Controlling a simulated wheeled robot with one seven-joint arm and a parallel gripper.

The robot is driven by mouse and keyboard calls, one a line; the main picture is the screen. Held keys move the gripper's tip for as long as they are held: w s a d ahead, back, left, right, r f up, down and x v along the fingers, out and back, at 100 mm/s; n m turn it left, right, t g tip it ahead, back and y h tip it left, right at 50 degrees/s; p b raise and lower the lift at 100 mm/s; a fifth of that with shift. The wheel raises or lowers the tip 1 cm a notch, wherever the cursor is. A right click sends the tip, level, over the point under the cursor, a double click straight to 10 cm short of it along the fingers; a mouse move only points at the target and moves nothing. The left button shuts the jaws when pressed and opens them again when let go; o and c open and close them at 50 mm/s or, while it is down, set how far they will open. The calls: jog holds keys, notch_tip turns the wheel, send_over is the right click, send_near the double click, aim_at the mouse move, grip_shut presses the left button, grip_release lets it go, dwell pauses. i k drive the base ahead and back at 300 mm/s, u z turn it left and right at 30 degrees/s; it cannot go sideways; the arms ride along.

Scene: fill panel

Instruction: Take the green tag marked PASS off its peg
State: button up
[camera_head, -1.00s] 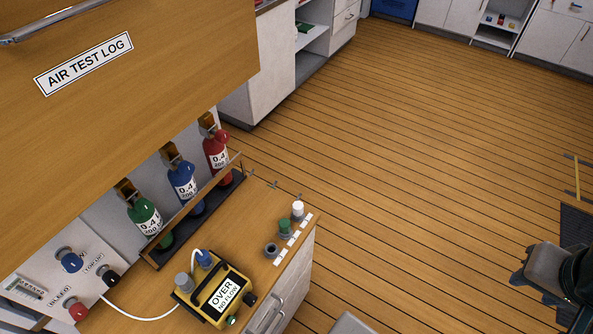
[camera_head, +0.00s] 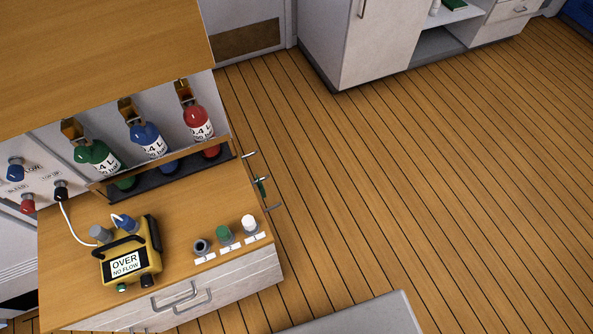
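A thin green piece (camera_head: 262,188), seen almost edge-on, hangs at the middle one of several small metal pegs (camera_head: 249,155) on the right end of the wooden bench. It may be the green tag, but I cannot read any PASS marking on it. My gripper is not in view now.
The bench top (camera_head: 190,215) bears a yellow meter (camera_head: 133,262) reading OVER NO FLOW and a row of small caps (camera_head: 223,234). Green, blue and red cylinders (camera_head: 198,122) stand in a rack behind. Clear plank floor (camera_head: 420,190) lies to the right of the bench. A white cabinet (camera_head: 362,45) stands at the back.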

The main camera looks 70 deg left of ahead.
aim_at(261, 187)
jog(key=i, duration=0.1)
jog(key=u, duration=3.15)
jog(key=i, duration=0.5)
jog(key=u, duration=0.05)
jog(key=k, duration=0.5)
jog(key=z, duration=1.3)
jog(key=i, duration=2.2)
jog(key=u, duration=0.05)
